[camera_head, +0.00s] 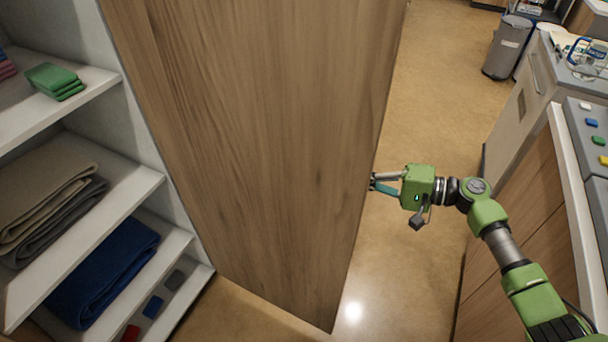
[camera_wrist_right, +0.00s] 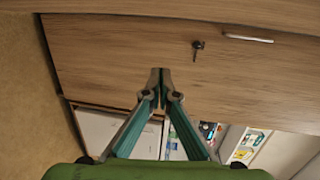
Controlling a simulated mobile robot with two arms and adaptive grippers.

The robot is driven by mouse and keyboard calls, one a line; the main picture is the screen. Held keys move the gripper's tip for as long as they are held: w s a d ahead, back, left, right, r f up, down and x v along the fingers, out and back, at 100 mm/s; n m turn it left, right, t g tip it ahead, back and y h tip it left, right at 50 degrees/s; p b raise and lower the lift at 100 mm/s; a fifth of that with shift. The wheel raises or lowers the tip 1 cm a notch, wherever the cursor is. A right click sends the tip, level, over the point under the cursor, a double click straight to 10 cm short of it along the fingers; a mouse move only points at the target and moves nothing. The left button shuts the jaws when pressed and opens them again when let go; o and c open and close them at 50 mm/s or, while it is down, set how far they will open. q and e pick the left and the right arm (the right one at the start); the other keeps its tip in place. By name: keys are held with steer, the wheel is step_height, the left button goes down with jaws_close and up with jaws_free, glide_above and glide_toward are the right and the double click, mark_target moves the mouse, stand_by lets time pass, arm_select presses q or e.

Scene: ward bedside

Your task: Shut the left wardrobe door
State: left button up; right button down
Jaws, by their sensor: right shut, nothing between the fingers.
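The wooden wardrobe door (camera_head: 260,150) stands open in the middle of the head view, beside the shelves. My right gripper (camera_head: 376,183) is at the door's right edge, its fingertips partly hidden behind it. In the right wrist view my right gripper (camera_wrist_right: 161,78) is shut and empty, its tips in front of a wooden panel (camera_wrist_right: 110,60). That panel carries a key in a lock (camera_wrist_right: 197,48) and a pale bar handle (camera_wrist_right: 248,38). I cannot tell whether the tips touch the wood. My left gripper is not in view.
The open wardrobe shelves (camera_head: 150,185) at left hold folded towels, including a blue one (camera_head: 105,270), and green cloths (camera_head: 54,80). A wood-fronted counter (camera_head: 530,220) runs along the right. A grey bin (camera_head: 507,48) stands far back. The floor (camera_head: 430,90) between is clear.

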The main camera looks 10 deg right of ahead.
mark_target(303, 166)
step_height(303, 166, up, 8)
steer(key=s+a+n+y, duration=0.2)
arm_select(q)
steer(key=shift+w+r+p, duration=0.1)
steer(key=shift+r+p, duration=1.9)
steer(key=shift+p, duration=0.25)
arm_select(e)
steer(key=shift+g, duration=0.4)
steer(key=shift+w+a, duration=0.2)
steer(key=shift+a, duration=5.3)
